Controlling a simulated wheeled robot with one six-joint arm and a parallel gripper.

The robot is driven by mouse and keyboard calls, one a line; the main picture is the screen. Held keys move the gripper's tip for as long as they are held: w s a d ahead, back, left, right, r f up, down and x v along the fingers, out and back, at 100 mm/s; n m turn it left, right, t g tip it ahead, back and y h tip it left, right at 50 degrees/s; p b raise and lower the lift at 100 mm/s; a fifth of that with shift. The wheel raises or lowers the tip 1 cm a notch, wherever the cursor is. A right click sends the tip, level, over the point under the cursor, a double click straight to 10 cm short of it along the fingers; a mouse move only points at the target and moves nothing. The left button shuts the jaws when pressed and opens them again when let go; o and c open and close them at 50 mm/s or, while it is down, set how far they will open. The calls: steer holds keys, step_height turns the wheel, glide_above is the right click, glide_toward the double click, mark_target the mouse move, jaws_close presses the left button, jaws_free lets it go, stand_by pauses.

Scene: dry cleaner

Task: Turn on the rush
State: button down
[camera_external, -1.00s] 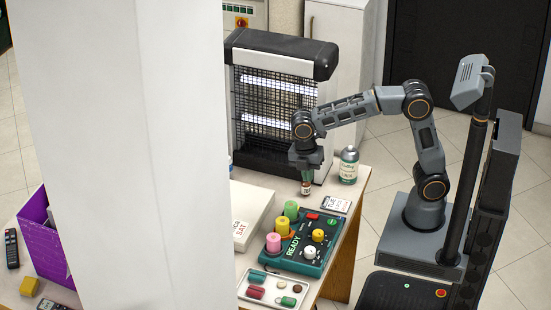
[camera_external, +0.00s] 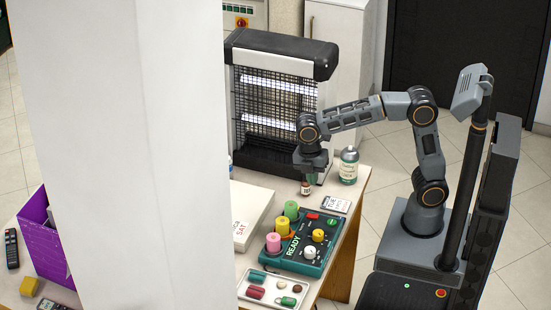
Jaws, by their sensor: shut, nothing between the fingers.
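A green control panel (camera_external: 300,242) marked READY lies on the table. It carries a red rocker-like part (camera_external: 312,216), a yellow knob (camera_external: 318,235), a white knob (camera_external: 309,252), and pink, yellow and green cylinders along its left side. No label reading "rush" is legible, so I cannot tell which control it is. My gripper (camera_external: 309,177) points down over the table, beyond the panel's far end and apart from it. It is shut and holds nothing. A small labelled bottle (camera_external: 306,188) shows just below the fingers, its top hidden by them.
A green-and-white bottle (camera_external: 348,166) stands right of my gripper. A card (camera_external: 335,205) lies near the table's right edge. A white box (camera_external: 250,212) is left of the panel, a tray (camera_external: 273,290) in front. A black-framed grille unit (camera_external: 275,95) stands behind. A white column hides the left.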

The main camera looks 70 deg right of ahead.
mark_target(313, 215)
steer(key=f, duration=0.4)
steer(key=s+f+b, duration=0.1)
steer(key=f, duration=0.8)
steer(key=shift+s, duration=0.3)
steer(key=shift+f, duration=0.1)
steer(key=shift+s+f+b, duration=0.15)
steer(key=shift+f+b, duration=0.15)
steer(key=shift+f, duration=0.05)
steer(key=shift+r, duration=0.15)
steer(key=shift+w+r+p, duration=0.15)
steer(key=shift+w+p, duration=0.2)
steer(key=shift+w, duration=0.5)
